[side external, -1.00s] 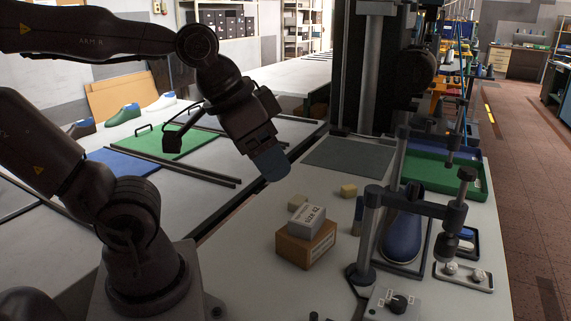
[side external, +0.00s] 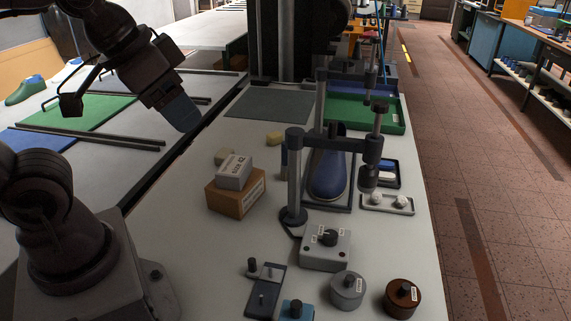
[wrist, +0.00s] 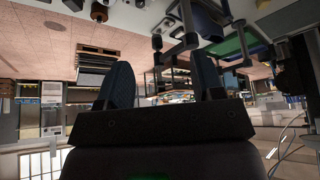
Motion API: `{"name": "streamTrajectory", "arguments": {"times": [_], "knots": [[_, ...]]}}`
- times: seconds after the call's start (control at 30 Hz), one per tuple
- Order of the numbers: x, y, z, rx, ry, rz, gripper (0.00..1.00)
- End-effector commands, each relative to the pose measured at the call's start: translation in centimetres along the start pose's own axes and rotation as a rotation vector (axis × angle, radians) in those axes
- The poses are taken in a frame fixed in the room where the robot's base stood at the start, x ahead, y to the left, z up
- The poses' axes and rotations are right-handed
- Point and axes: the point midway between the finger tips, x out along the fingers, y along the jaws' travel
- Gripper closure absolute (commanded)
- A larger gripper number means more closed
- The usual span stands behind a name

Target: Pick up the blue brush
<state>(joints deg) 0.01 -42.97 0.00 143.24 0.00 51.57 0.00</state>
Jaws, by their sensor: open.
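I cannot make out the blue brush for certain. A small dark tray (side external: 398,184) at the right of the bench holds small blue and white items (side external: 387,166), too small to identify. A narrow bluish piece (side external: 284,160) stands partly hidden behind the clamp post. My gripper (side external: 182,114) has blue fingers and hangs tilted down at the upper left, over the bench's left edge, well apart from these things. In the wrist view my gripper (wrist: 162,78) has its two fingers spread with nothing between them.
A blue shoe last (side external: 327,174) stands in a clamp frame with posts (side external: 295,180). A cardboard box (side external: 236,198) carries a white box (side external: 233,171). A control box (side external: 326,249) and several pots fill the front. A green tray (side external: 345,114) lies behind; a grey mat (side external: 268,103) is bare.

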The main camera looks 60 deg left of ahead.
Motion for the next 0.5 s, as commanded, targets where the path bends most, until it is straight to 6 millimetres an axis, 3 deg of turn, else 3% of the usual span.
{"name": "streamTrajectory", "arguments": {"times": [0.33, 0.5], "knots": [[0.0, -0.1, -0.2, -0.015, -0.007, 0.000, 0.47], [0.7, -0.5, -2.6, -0.170, -0.085, 0.016, 0.47]]}}
